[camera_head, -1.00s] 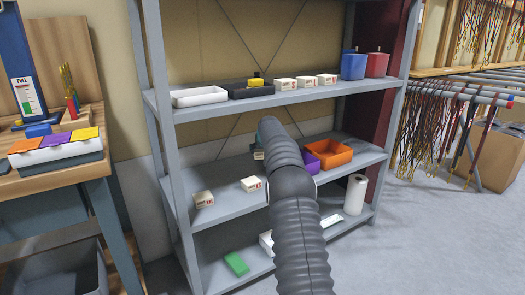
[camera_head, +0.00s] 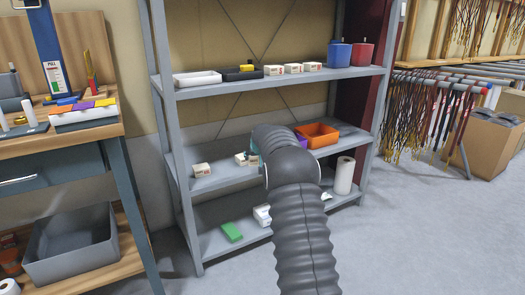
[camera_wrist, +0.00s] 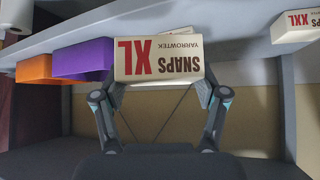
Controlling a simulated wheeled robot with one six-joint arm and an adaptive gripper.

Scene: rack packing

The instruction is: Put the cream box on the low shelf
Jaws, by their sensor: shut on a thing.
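My gripper (camera_wrist: 160,115) is shut on a cream box (camera_wrist: 150,62) marked SNAPS XL, which appears upside down in the wrist view. In the head view my arm hides most of the gripper, and the held box shows only in part beside the wrist (camera_head: 253,160). The box is at the middle shelf (camera_head: 222,183), beside a purple bin (camera_wrist: 84,60); I cannot tell if it touches the shelf. The lowest shelf (camera_head: 212,250) is below, with a green box (camera_head: 231,232) and a partly hidden white item (camera_head: 262,215).
Another cream box (camera_head: 201,169) stands on the middle shelf at left, and an orange bin (camera_head: 317,135) at right. A paper roll (camera_head: 344,175) stands on the lowest shelf. The top shelf holds a white tray (camera_head: 197,78), cream boxes and two cups. A workbench (camera_head: 60,150) is at left.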

